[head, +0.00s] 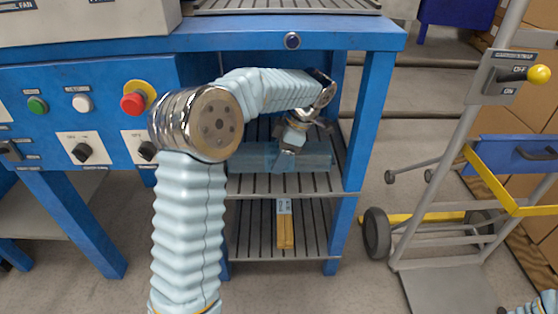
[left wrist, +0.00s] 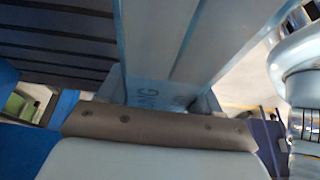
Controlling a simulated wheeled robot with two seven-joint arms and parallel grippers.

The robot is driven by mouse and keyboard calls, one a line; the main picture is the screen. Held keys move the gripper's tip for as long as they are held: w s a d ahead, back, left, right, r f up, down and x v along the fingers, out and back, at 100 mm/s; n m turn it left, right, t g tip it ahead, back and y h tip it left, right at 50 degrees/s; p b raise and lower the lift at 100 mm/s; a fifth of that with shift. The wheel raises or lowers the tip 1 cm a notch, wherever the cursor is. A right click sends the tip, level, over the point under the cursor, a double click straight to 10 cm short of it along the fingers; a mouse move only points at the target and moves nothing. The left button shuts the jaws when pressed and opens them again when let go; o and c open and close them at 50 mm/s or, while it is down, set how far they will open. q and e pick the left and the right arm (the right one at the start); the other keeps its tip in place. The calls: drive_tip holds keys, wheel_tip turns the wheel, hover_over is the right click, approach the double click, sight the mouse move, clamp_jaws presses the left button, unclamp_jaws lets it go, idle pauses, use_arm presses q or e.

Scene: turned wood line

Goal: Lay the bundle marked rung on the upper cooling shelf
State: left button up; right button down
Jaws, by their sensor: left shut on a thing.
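My left gripper (head: 287,156) reaches into the blue frame and is shut on a long bundle in bluish clear wrap (head: 312,156). The bundle lies crosswise over the slatted upper shelf (head: 290,185); I cannot tell whether it touches the slats. In the left wrist view, the bundle (left wrist: 185,45) runs away from the jaw (left wrist: 150,127). Printed letters ending in "NG" show on it, with the rest of the word hidden. My right gripper is out of view; only a bit of my right arm shows at the bottom right.
A lower slatted shelf (head: 255,235) holds a yellowish wooden bundle with a pale label (head: 285,228). Blue posts (head: 362,150) flank the shelves. A panel with buttons (head: 75,105) is at left. A hand truck (head: 440,200) stands at right.

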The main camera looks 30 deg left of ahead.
use_arm(q)
drive_tip(key=shift+w+a, duration=0.35)
drive_tip(key=shift+w, duration=0.2)
drive_tip(key=shift+w+f+b, duration=0.1)
drive_tip(key=shift+f+b, duration=0.25)
drive_tip(key=shift+f, duration=1.4)
drive_tip(key=shift+f, duration=0.15)
drive_tip(key=o, duration=1.5)
drive_tip(key=shift+o, duration=0.2)
